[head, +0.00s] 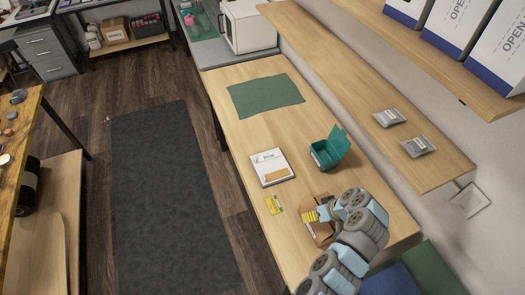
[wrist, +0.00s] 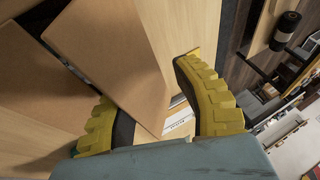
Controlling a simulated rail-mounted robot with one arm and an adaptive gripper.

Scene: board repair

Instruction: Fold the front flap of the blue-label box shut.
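The brown cardboard box (head: 315,234) is on the near part of the wooden table in the head view, largely covered by my arm. A blue label cannot be made out on it. In the wrist view, large cardboard flaps (wrist: 112,45) fill the upper left. The lower corner of one flap reaches into the gap between the fingers of my gripper (wrist: 152,90). The yellow fingers stand apart, and the left one is partly hidden behind this flap. In the head view my gripper (head: 320,213) is at the box.
A green mat (head: 265,95) lies farther back. A shelf (head: 350,80) runs along the right.

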